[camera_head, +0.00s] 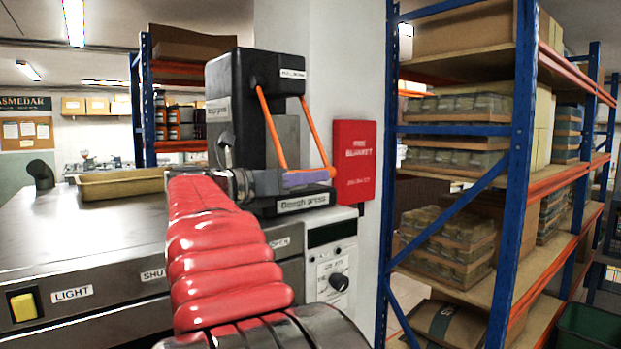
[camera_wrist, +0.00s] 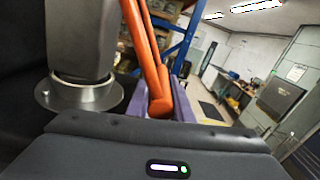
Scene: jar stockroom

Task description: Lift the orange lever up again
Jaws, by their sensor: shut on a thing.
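The orange lever (camera_head: 269,128) is on the front of the black dough press (camera_head: 228,80). Its two bars slope down from the upper part of the press to a low end near the base. My gripper (camera_head: 308,178), with purple fingers, is shut on this low end, just above the "Dough press" label. In the wrist view the lever (camera_wrist: 142,45) runs down between the fingers of my gripper (camera_wrist: 158,103). The far side of the grip is partly hidden.
A metal counter (camera_head: 80,230) with a tan tray (camera_head: 122,184) lies to the left. A red fire blanket box (camera_head: 354,160) hangs on the wall just right of the press. A blue shelving rack (camera_head: 515,200) with stacked jars stands at the right.

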